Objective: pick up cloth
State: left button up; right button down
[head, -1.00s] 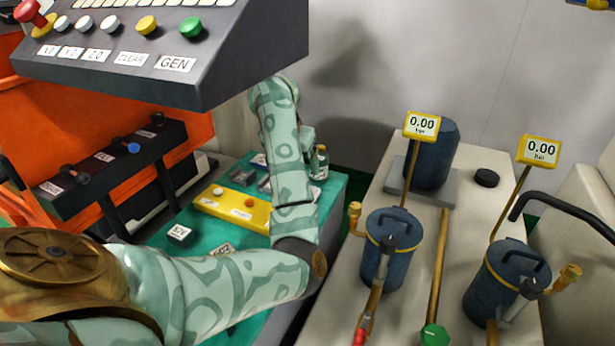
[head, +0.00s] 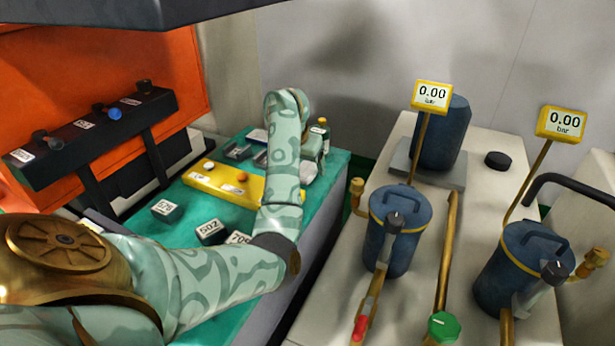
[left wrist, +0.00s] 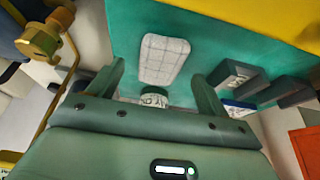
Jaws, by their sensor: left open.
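The cloth (left wrist: 165,60) is a white, quilted-looking rounded rectangle lying flat on the green mat (left wrist: 125,25) in the left wrist view. In the head view a pale patch of it (head: 308,172) shows beside my left forearm. My left gripper (left wrist: 157,72) is open and empty, with its two fingers on either side of the cloth's near end; I cannot tell its height above the mat. In the head view the gripper (head: 313,143) is partly hidden behind my arm. A small labelled bottle (left wrist: 153,97) shows between the finger bases. My right gripper is not in view.
Grey trays (left wrist: 237,78) and a yellow bar (head: 225,182) lie near the cloth. Labelled blocks (head: 210,231) stand on the mat. Blue pots (head: 397,225) with gauges stand on the bench at right. A dark console (head: 150,8) hangs overhead.

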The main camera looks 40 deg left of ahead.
pick_arm(q)
jog(key=shift+x, duration=1.2)
jog(key=shift+r, duration=0.15)
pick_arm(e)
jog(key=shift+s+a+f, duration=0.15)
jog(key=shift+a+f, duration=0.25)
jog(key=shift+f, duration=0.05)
pick_arm(q)
jog(key=c, duration=1.1)
jog(key=shift+o, duration=0.2)
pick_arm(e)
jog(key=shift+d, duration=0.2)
pick_arm(q)
jog(key=shift+r, duration=0.1)
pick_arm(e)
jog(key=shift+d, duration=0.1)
